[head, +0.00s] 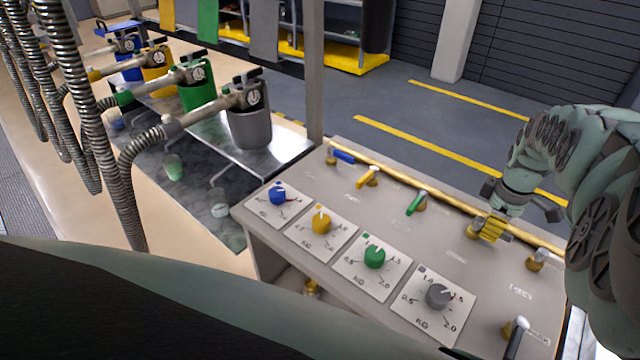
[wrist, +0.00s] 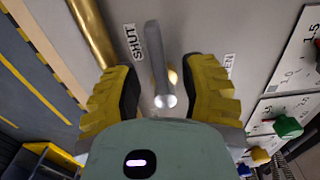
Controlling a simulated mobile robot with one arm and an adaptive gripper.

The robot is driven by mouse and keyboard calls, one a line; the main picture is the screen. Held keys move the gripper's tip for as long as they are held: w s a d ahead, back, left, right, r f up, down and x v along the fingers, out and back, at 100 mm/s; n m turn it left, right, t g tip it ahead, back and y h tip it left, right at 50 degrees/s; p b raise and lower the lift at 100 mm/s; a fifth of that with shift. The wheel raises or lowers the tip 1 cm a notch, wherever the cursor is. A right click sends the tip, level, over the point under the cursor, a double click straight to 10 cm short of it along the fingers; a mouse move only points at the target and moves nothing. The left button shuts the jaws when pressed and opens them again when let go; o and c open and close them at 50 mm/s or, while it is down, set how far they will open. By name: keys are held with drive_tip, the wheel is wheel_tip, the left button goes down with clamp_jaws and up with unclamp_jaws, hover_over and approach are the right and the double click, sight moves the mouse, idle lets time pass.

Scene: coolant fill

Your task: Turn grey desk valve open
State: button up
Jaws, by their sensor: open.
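The grey desk valve's lever (wrist: 154,55) shows in the wrist view, between the yellow fingers of my gripper (wrist: 163,72). A brass part shows behind its lower end. The SHUT label (wrist: 134,42) is left of the lever and an OPEN label (wrist: 229,64), partly covered, is right of it. My gripper is open, with a gap on both sides of the lever. In the head view my gripper (head: 490,229) is low over the desk by the brass pipe, and it hides the grey valve there.
Blue (head: 342,156), yellow (head: 367,177) and green (head: 416,202) valves line the desk (head: 330,190) to the left. A grey dial (head: 439,295) and other dials sit in front. A brass fitting (head: 537,260) is right of my gripper. A black-handled lever (head: 516,337) stands at the near right.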

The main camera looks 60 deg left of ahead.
drive_tip(key=shift+s+f, duration=0.1)
drive_tip(key=shift+f, duration=0.1)
idle(0.3)
clamp_jaws()
idle(0.3)
